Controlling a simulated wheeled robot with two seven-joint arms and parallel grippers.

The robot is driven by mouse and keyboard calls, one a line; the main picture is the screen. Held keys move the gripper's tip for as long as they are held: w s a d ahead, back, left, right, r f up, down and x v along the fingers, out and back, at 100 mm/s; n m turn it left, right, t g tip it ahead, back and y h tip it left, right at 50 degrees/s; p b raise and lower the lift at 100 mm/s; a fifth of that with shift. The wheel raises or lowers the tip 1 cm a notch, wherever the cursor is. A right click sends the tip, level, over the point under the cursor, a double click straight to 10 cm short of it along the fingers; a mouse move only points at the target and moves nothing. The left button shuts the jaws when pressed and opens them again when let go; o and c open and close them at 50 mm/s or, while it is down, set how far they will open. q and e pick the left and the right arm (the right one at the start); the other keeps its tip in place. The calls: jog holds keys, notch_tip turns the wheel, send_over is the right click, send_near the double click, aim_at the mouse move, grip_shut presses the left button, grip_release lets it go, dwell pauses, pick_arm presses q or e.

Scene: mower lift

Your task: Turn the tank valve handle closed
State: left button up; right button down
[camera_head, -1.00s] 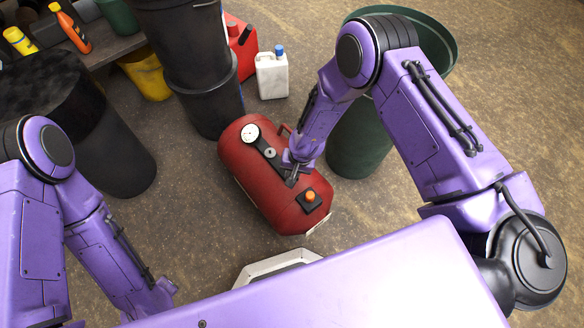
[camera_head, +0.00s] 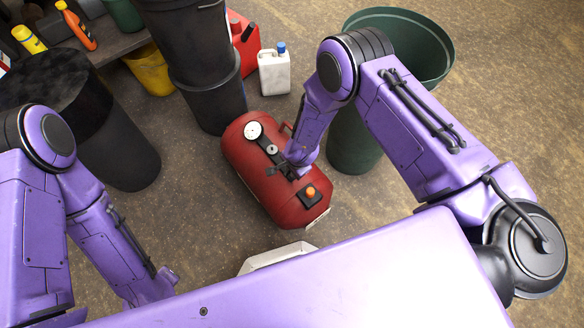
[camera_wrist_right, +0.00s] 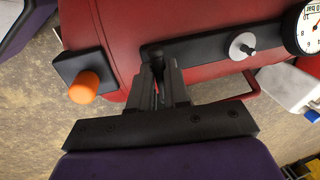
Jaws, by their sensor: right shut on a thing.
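The red tank (camera_head: 258,178) lies on the floor in the middle of the head view. A black strip on its top carries a white gauge (camera_head: 252,130), a round silver knob (camera_head: 272,149) and the valve. My right gripper (camera_head: 287,171) is at the strip, between the silver knob and the orange button (camera_head: 310,191). In the right wrist view its fingers (camera_wrist_right: 160,78) are closed on the dark valve handle (camera_wrist_right: 157,65), which is mostly hidden between them. My left gripper (camera_head: 160,285) is low at the left, away from the tank; its fingers are not clear.
A green bin (camera_head: 355,140) stands close right of the tank, beside my right arm. Black bins (camera_head: 208,95) and a white jug (camera_head: 274,72) stand behind it. A dark barrel (camera_head: 120,145) is at left. The floor between barrel and tank is clear.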

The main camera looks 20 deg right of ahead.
jog(key=shift+d, duration=0.15)
dwell(0.4)
jog(key=c, duration=1.1)
grip_release()
jog(key=r+p, duration=0.1)
jog(key=r, duration=0.2)
jog(key=s+r+p, duration=0.1)
jog(key=r, duration=0.3)
jog(key=s+r, duration=0.1)
jog(key=r, duration=0.2)
jog(key=shift+d+r+p, duration=0.2)
jog(key=shift+d+p, duration=0.1)
jog(key=shift+p, duration=0.1)
